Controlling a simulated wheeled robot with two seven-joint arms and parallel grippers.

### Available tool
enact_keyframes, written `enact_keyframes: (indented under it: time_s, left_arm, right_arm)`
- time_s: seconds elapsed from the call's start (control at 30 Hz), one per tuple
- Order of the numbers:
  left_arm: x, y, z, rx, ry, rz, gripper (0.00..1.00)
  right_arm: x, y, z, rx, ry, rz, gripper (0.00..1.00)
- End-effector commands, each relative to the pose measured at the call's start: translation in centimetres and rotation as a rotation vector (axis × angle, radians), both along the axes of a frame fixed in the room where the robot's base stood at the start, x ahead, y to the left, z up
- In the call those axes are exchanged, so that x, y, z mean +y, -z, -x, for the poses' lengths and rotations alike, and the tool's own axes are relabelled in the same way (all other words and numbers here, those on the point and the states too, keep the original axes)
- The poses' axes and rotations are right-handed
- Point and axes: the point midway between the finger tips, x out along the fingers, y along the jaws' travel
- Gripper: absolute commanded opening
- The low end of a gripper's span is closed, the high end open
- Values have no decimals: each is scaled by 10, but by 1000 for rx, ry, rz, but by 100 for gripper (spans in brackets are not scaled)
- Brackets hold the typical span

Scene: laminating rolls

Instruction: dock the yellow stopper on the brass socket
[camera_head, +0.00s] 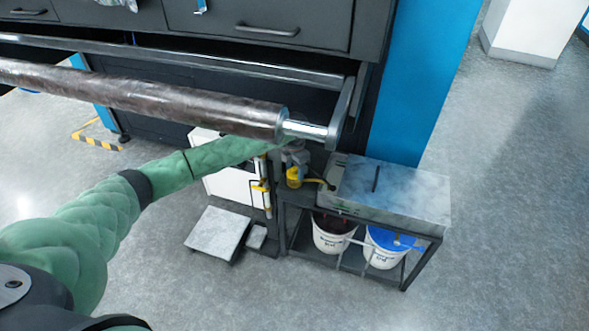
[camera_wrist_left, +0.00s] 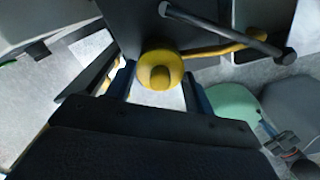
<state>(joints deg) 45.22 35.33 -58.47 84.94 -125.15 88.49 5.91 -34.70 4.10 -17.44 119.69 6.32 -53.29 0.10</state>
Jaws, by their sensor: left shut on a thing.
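The yellow stopper (camera_wrist_left: 160,66) is a rounded yellow piece with a smaller round knob facing the camera in the left wrist view. It sits between the two dark fingers of my left gripper (camera_wrist_left: 160,88), which is shut on it. In the head view the gripper (camera_head: 294,160) is at the end of my green left arm, at the left end of the metal bench, with the yellow piece (camera_head: 293,178) just below it. A yellow bar (camera_wrist_left: 218,50) runs right from beside the stopper; I cannot tell whether they touch. I cannot make out the brass socket. My right gripper is not in view.
A metal-topped bench (camera_head: 395,190) stands to the right, with two white buckets (camera_head: 333,235) beneath. A long dark roll (camera_head: 150,95) crosses above my left arm. A dark rod (camera_wrist_left: 225,32) passes close beyond the stopper. The floor at right is clear.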

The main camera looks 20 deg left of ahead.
Motion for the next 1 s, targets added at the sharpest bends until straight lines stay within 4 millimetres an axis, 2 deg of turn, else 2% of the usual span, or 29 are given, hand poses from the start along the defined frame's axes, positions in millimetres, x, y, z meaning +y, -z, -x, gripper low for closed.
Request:
enact_keyframes:
  time_s: [1.0]
  left_arm:
    - [0, 10, 0, 0, 0, 0, 31]
  right_arm:
    - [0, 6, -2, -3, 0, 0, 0]
